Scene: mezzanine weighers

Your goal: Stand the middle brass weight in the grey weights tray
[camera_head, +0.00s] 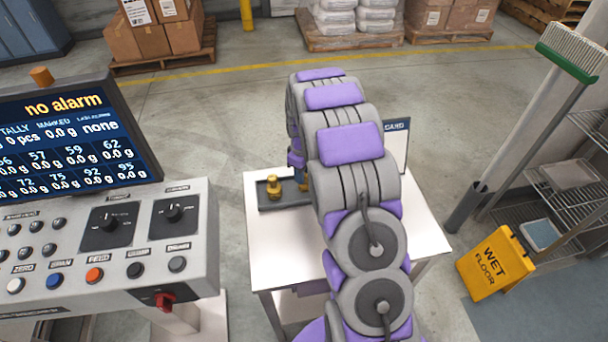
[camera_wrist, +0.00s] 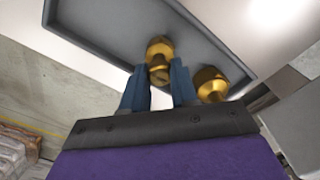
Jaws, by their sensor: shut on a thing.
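The grey weights tray (camera_head: 287,206) lies on the white table, partly hidden by my arm. It also fills the upper part of the wrist view (camera_wrist: 125,22). My gripper (camera_wrist: 158,72) has its blue fingers shut on a brass weight (camera_wrist: 158,52), which is over or in the tray; I cannot tell if its base touches the tray floor. Another brass weight (camera_wrist: 211,84) is beside the right finger, apart from the held one. In the head view one brass weight (camera_head: 274,187) stands upright at the tray's left, and the held one is mostly hidden behind my arm.
The white table (camera_head: 270,250) is clear in front of the tray. A small sign (camera_head: 397,143) stands at its back right. A control console with a screen (camera_head: 75,140) is close on the left. A yellow wet-floor sign (camera_head: 496,263) stands on the right.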

